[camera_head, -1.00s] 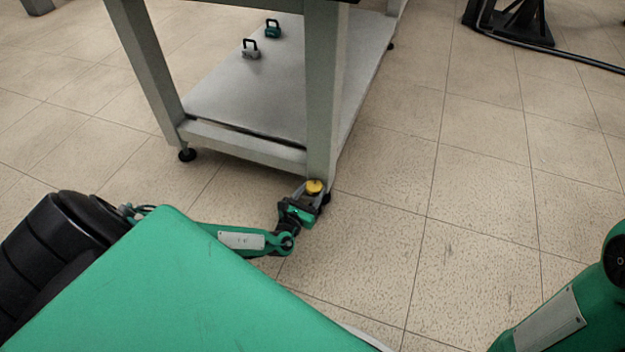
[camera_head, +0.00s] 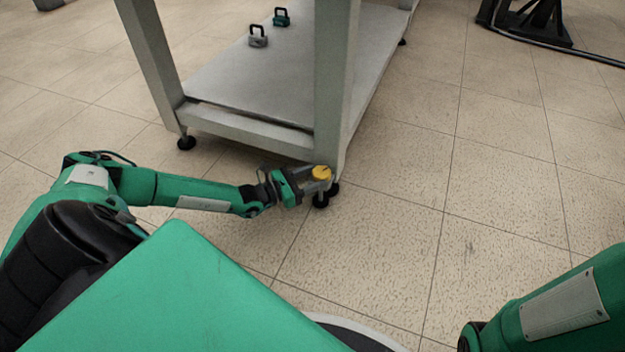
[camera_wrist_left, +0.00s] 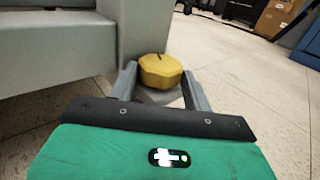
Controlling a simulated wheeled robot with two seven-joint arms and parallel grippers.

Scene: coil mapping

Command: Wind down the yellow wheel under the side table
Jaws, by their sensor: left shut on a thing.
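The yellow wheel (camera_head: 321,173) is at the foot of the side table's (camera_head: 331,80) near corner leg, close to the floor. A black caster or foot (camera_head: 320,200) shows just below it. My left gripper (camera_head: 318,178) reaches in low from the left and is shut on the wheel. In the left wrist view the yellow wheel (camera_wrist_left: 161,70) sits between the two grey fingers (camera_wrist_left: 160,84), with a dark mark on its top. Of my right arm only a green link (camera_head: 555,310) shows at the lower right; its gripper is out of view.
The table's lower shelf (camera_head: 240,85) holds a grey padlock-like weight (camera_head: 258,41) and a green one (camera_head: 281,17). A black stand with a cable (camera_head: 535,22) is at the upper right. The tiled floor right of the table is clear. A cardboard box (camera_wrist_left: 275,18) shows in the wrist view.

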